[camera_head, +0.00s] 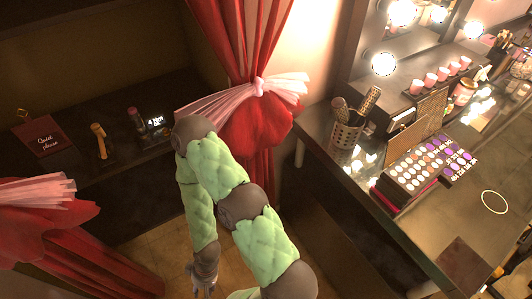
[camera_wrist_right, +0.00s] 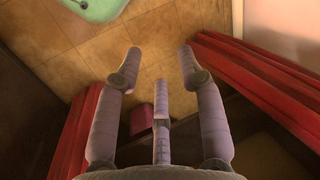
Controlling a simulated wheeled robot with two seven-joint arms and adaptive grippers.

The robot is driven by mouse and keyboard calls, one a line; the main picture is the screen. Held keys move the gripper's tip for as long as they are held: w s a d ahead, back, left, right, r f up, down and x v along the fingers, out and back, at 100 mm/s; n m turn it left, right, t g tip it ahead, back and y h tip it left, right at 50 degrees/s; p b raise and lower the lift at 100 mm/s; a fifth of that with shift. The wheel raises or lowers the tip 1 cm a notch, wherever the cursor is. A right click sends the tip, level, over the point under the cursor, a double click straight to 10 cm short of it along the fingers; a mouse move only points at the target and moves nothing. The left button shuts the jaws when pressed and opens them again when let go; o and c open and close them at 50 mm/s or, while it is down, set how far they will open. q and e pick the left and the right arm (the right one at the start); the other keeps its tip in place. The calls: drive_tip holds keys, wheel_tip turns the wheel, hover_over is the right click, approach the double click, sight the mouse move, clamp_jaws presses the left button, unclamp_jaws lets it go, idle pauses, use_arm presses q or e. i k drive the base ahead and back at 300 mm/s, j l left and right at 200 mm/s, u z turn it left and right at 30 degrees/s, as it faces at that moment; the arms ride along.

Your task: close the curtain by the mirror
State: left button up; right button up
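A red curtain (camera_head: 250,45) hangs left of the mirror, gathered at its middle by a pale pink tie (camera_head: 262,88). A second red curtain (camera_head: 85,250), with a similar pink tie (camera_head: 40,190), is at the lower left. My right gripper (camera_head: 203,284) hangs low between the two curtains, below its green-sleeved arm. In the right wrist view, its fingers (camera_wrist_right: 160,75) are spread and empty. Red curtain cloth shows there at the right (camera_wrist_right: 265,85) and the left (camera_wrist_right: 78,135), apart from the fingers. My left gripper is not in view.
A dark shelf (camera_head: 85,95) behind holds a sign (camera_head: 41,136), a small clock (camera_head: 155,122) and bottles. Open floor (camera_head: 165,240) lies between the curtains.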

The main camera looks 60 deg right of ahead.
sight(255, 115)
drive_tip(key=l+z, duration=0.15)
drive_tip(key=z, duration=1.65)
drive_tip(key=k+l+z, duration=0.1)
drive_tip(key=z, duration=0.15)
